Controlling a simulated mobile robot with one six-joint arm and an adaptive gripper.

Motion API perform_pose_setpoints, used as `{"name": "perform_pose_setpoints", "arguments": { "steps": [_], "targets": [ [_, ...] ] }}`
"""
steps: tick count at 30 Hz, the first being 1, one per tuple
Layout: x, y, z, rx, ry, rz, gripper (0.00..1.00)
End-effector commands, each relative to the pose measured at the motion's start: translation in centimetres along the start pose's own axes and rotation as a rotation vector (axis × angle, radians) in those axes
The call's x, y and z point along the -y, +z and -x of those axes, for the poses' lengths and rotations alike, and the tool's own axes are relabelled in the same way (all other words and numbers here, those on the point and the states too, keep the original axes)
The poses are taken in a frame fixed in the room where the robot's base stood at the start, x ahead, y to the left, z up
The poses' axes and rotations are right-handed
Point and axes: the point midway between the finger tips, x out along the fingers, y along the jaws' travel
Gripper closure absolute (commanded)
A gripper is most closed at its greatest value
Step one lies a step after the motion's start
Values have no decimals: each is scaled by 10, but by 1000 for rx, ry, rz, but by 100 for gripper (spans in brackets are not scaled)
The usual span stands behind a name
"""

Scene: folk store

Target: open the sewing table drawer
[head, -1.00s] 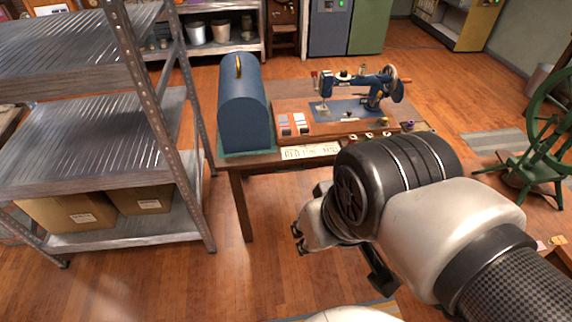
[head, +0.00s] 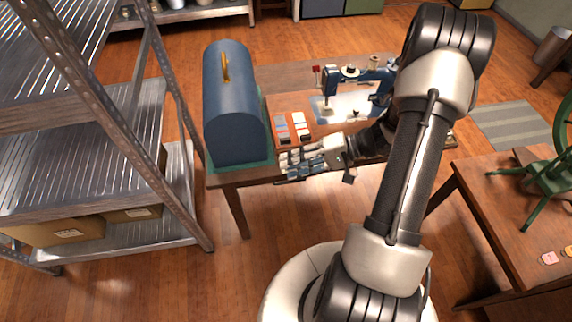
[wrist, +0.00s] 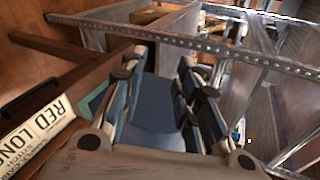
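The sewing table (head: 290,76) is wooden, with a blue sewing machine (head: 350,88) on top. My gripper (head: 287,163) is low at the table's front edge, pointing left across it. In the wrist view my gripper (wrist: 158,72) has its fingers apart, with no object visible between them; a blue surface shows beyond. My gripper and arm hide most of the table front in the head view.
A blue domed case (head: 232,110) stands on the table's left end. Small colored packets (head: 292,127) lie beside it. A metal shelf (head: 95,160) with cardboard boxes stands close on the left. Another wooden table (head: 500,205) with a green spinning wheel is on the right.

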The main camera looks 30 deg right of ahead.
Motion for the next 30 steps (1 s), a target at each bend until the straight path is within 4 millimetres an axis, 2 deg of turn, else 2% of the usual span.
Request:
{"name": "perform_pose_setpoints", "arguments": {
  "steps": [1, 4, 7, 12, 15, 18, 21, 26, 30],
  "targets": [
    [-23, -8, 3, -60, -65, -39, 70],
    [-66, -22, 7, -201, -168, -76, 70],
    [-114, -29, 10, -357, -251, -112, 70],
    [-193, -24, 6, -634, -329, -172, 70],
    [-230, -15, -1, -772, -340, -204, 70],
    [-257, -5, -8, -873, -337, -227, 70],
    [-273, 2, -14, -935, -329, -244, 70],
    [-281, 2, -19, -968, -321, -250, 70],
    [-279, -9, -27, -962, -321, -248, 70]
  ]
}}
